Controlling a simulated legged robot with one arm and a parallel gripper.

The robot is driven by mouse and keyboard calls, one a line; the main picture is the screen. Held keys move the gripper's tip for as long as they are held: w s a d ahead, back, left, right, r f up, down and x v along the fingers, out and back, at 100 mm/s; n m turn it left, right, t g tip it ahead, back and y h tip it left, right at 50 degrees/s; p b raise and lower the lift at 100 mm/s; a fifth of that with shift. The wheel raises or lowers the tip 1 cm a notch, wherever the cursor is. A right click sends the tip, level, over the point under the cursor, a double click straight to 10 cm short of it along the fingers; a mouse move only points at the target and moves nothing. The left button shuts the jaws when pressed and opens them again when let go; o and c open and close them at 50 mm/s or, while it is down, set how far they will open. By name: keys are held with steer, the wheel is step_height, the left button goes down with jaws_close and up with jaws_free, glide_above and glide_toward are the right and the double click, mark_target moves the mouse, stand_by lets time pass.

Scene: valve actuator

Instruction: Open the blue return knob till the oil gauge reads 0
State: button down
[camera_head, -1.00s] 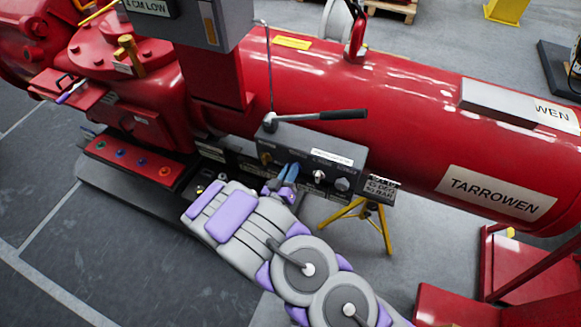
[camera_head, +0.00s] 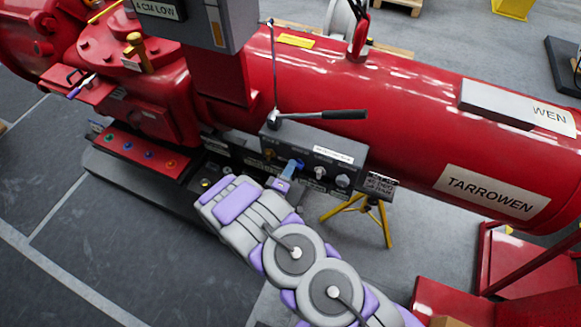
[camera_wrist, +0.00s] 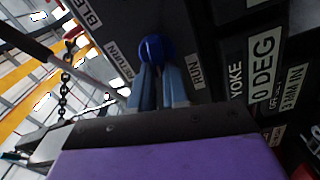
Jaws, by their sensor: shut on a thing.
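The blue return knob (camera_wrist: 157,48) sits on the dark panel, between labels that seem to read RETURN and RUN. My gripper (camera_wrist: 160,82) has its two blue-grey fingers closed on the knob, one at each side. In the head view my gripper (camera_head: 288,172) reaches the front of the grey control box (camera_head: 290,135), and the blue knob (camera_head: 300,163) shows a little beyond the fingertips. I cannot make out an oil gauge or its reading in either view.
A lever (camera_head: 330,115) lies across the top of the control box. A sign (camera_head: 381,185) and yellow stand (camera_head: 360,212) are farther right. A red cylinder (camera_head: 400,120) runs behind. A red panel (camera_head: 135,152) with coloured buttons is left.

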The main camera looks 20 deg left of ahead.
steer(key=shift+a+n, duration=0.25)
steer(key=shift+n, duration=0.45)
steer(key=shift+f, duration=0.15)
